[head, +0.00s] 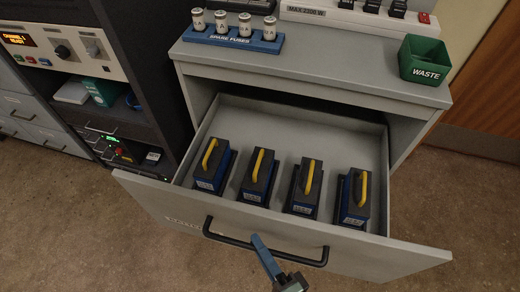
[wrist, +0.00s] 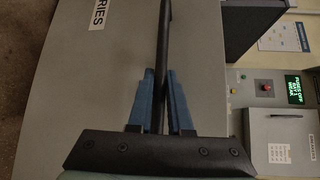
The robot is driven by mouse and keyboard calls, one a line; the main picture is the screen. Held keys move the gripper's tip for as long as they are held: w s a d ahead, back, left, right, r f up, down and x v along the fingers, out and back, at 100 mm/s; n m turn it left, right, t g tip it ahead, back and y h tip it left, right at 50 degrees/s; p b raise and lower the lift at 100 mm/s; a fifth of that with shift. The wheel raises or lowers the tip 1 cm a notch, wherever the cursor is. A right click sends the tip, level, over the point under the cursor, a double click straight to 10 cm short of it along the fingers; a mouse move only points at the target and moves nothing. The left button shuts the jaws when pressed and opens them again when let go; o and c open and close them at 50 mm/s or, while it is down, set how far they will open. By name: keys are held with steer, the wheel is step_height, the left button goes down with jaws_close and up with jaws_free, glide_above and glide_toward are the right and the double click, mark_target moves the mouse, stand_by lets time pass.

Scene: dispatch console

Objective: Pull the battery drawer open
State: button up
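The battery drawer (head: 345,251) is pulled well out of the grey cabinet in the head view. Several dark batteries with yellow handles stand inside it in a row. Its black bar handle (head: 301,257) runs across the front panel. My gripper (head: 258,243) is at the middle of the handle, with one blue finger clearly showing. In the wrist view the handle (wrist: 164,50) passes between the two blue fingers of my gripper (wrist: 163,85), which sit close on both sides of it. The drawer front (wrist: 90,75) shows with part of its label.
On the cabinet top (head: 330,75) are a blue spare fuses rack (head: 228,38), a green waste bin (head: 424,62) and a power strip (head: 350,18). A dark equipment rack (head: 150,60) stands at the left. The carpet (head: 70,230) in front is clear.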

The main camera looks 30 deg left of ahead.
steer(key=o, duration=0.4)
steer(key=v, duration=1.3)
stand_by(0.5)
